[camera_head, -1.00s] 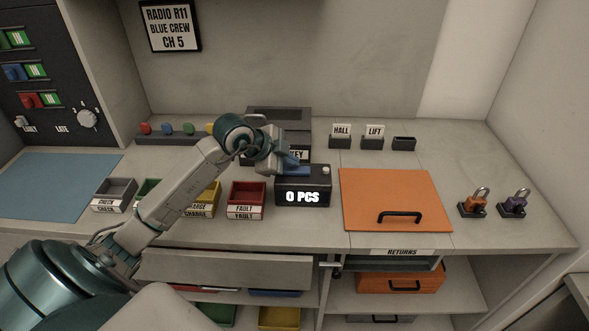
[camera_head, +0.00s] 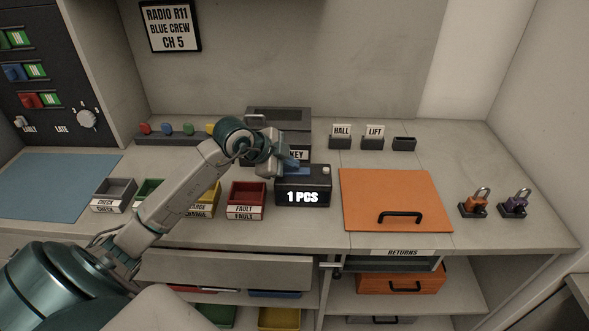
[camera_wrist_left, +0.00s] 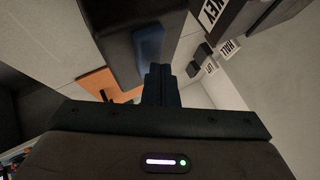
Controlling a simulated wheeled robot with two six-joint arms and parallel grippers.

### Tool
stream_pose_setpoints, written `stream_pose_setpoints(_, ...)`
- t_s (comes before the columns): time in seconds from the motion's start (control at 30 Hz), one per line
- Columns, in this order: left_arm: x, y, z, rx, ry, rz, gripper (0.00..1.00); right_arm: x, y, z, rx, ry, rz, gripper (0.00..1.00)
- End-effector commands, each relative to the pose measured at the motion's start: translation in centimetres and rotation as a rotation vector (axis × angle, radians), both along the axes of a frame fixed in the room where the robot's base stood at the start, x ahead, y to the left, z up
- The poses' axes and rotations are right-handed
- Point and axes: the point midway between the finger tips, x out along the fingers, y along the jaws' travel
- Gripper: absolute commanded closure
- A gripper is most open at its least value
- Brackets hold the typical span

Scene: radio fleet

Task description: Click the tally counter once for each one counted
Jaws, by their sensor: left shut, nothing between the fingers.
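The tally counter (camera_head: 303,186) is a black box on the worktop with a lit display reading "1 PCS". It has a blue button (camera_head: 297,171) on top and a small white knob at its right end. My left gripper (camera_head: 291,164) is shut and empty, just above the blue button; I cannot tell whether it touches. In the left wrist view the shut fingers (camera_wrist_left: 160,84) sit beside the blue button (camera_wrist_left: 150,42) on the dark counter body. My right gripper is not in view.
Small labelled bins, including a red FAULT bin (camera_head: 246,197), stand left of the counter. An orange panel with a black handle (camera_head: 385,192) lies to the right. Two padlocks (camera_head: 475,203) stand farther right. A dark KEY box (camera_head: 279,122) is behind.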

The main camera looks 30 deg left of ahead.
Motion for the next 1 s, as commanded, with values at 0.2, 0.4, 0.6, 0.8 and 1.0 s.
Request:
stream_pose_setpoints(0.2, 0.0, 0.0, -0.2, 0.000, 0.002, 0.001, 1.00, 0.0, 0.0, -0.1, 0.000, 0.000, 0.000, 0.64)
stream_pose_setpoints(0.4, 0.0, 0.0, -0.2, 0.000, 0.002, 0.001, 1.00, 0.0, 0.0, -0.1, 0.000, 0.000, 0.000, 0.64)
stream_pose_setpoints(0.6, 0.0, 0.0, 0.7, 0.000, 0.002, 0.001, 1.00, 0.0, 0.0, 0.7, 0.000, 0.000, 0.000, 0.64)
stream_pose_setpoints(0.8, 0.0, 0.0, 1.7, 0.001, 0.001, 0.000, 1.00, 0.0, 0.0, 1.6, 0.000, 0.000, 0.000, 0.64)
stream_pose_setpoints(1.0, 0.0, 0.0, 1.6, 0.001, 0.001, 0.000, 1.00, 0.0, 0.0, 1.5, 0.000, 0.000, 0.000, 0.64)
